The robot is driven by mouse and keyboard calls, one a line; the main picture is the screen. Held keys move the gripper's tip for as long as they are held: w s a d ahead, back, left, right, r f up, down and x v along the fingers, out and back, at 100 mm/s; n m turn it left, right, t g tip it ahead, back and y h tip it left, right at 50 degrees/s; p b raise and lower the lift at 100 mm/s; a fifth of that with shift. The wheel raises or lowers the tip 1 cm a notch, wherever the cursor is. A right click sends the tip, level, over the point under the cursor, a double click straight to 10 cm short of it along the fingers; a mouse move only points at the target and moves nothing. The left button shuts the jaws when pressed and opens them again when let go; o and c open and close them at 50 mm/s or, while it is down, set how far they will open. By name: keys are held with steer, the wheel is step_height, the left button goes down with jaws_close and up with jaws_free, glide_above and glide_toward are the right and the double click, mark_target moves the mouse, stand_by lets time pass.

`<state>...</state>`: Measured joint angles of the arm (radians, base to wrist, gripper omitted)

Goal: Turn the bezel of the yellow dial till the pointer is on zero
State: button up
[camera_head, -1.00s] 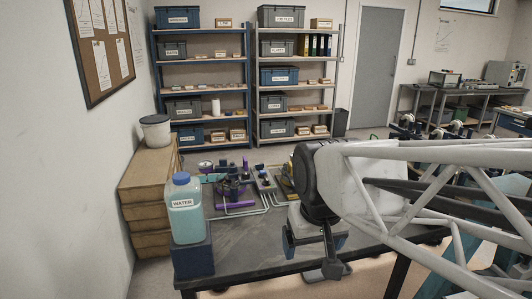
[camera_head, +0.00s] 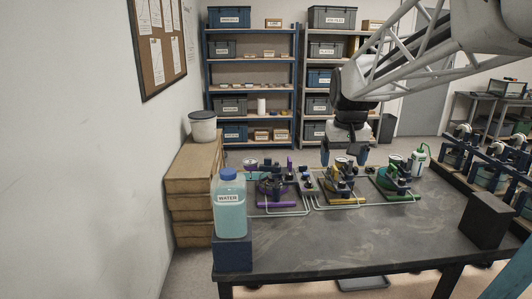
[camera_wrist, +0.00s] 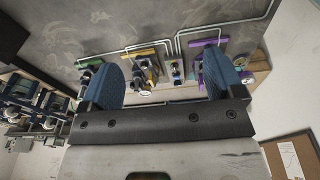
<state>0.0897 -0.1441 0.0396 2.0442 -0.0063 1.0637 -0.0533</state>
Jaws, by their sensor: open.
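The yellow fixture (camera_head: 346,196) stands on the far side of the table, between a purple and a green one. A small round dial (camera_head: 342,161) shows at its top, partly between my fingers in the head view. Its pointer and scale are too small to read. My gripper (camera_head: 344,157) points down, open and empty, above or behind this fixture; the exact gap cannot be told. In the wrist view, the blue fingers of my gripper (camera_wrist: 163,80) are wide apart, with the yellow fixture (camera_wrist: 143,68) between them in the picture.
The purple fixture (camera_head: 273,187) is to the left and the green fixture (camera_head: 396,180) to the right, with grey pipes in front. A water bottle (camera_head: 231,208) stands on a dark block at the front left. Another dark block (camera_head: 486,220) is at the right. The table's front middle is clear.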

steer(key=w+d, duration=0.3)
steer(key=w, duration=0.8)
steer(key=g, duration=0.2)
glide_toward(342, 159)
steer(key=shift+s+a+f, duration=0.1)
steer(key=shift+s, duration=0.3)
steer(key=shift+w+f, duration=0.25)
steer(key=shift+w, duration=0.1)
steer(key=shift+f, duration=0.1)
steer(key=shift+f, duration=3.8)
steer(key=shift+c, duration=0.4)
